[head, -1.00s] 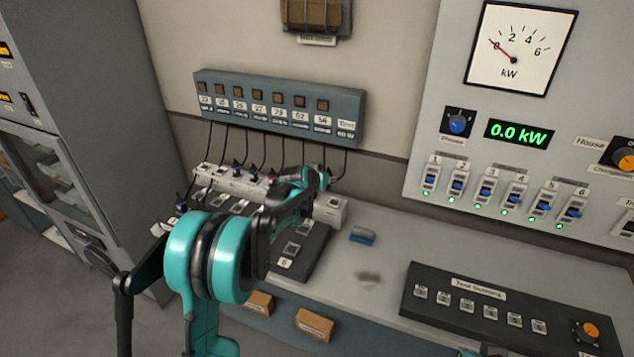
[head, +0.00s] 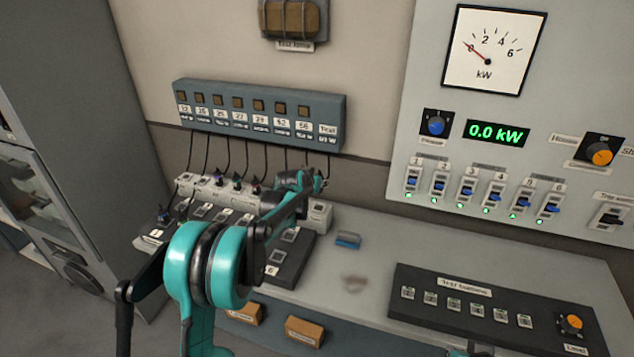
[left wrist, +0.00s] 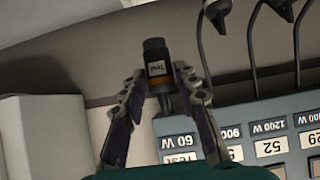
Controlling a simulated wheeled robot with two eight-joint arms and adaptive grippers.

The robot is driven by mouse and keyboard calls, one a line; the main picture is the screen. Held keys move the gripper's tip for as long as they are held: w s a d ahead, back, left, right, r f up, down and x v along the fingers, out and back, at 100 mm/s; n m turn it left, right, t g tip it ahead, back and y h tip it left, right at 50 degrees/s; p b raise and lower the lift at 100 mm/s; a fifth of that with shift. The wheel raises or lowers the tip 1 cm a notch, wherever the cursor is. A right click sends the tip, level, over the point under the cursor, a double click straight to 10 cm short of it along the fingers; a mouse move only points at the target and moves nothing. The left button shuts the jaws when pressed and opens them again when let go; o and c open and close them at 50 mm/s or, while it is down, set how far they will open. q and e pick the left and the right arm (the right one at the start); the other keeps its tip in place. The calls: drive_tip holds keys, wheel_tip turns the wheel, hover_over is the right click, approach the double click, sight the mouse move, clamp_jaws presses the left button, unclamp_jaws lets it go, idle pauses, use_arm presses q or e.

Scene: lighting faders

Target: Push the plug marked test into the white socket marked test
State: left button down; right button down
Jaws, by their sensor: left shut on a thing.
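The test plug (left wrist: 156,60) is black with an orange band and a label reading Test. My left gripper (left wrist: 158,84) is shut on it; its two fingers stand on either side of the plug. In the head view the left gripper (head: 310,181) is beneath the Test end of the cable panel, just above the right end of the socket row. A white socket block (head: 319,215) stands there, partly hidden by my arm; its marking is not readable. The plug is apart from the socket as far as I can see.
The blue-grey cable panel (head: 260,112) hangs above with several cords. Other plugs stand at the white socket row (head: 212,190) to the left. A blue block (head: 348,240) lies on the bench.

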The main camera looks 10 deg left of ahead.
use_arm(q)
drive_tip(key=shift+f+b, duration=1.2)
drive_tip(key=shift+f, duration=0.8)
drive_tip(key=shift+f, duration=0.1)
drive_tip(key=shift+f+b, duration=0.75)
drive_tip(key=shift+f, duration=0.25)
drive_tip(key=shift+f+b, duration=0.7)
drive_tip(key=shift+f, duration=0.3)
idle(0.9)
drive_tip(key=c, duration=1.1)
unclamp_jaws()
drive_tip(key=shift+o, duration=0.2)
